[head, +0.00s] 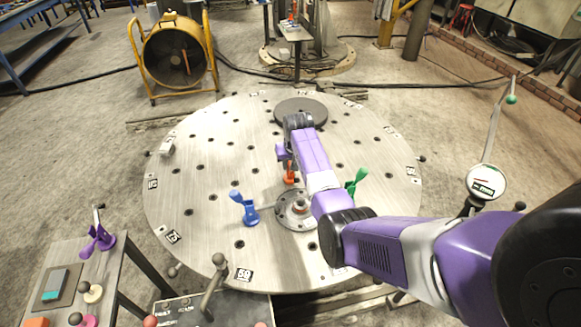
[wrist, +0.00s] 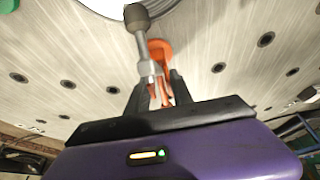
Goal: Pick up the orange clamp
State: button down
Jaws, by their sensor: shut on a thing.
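The orange clamp (head: 290,174) stands on the round metal table (head: 215,150), partly hidden by my arm in the head view. In the wrist view the orange clamp (wrist: 163,48) shows its round orange base beyond my gripper, with a grey rod with a dark knob in front of it. My gripper (wrist: 160,92) is shut on the clamp's upper part, between the dark fingers. In the head view the fingers are near the clamp, mostly hidden by the purple wrist. Whether the base touches the table cannot be told.
A blue clamp (head: 247,210) and a green clamp (head: 357,182) stand on the table around a central metal hub (head: 296,208). A dark disc (head: 300,110) lies at the far side. A side table (head: 62,262) at lower left holds a purple clamp (head: 97,240). A dial gauge (head: 486,183) stands at right.

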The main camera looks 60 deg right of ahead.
notch_tip(320, 180, up, 20)
jog(key=b, duration=0.1)
dwell(0.5)
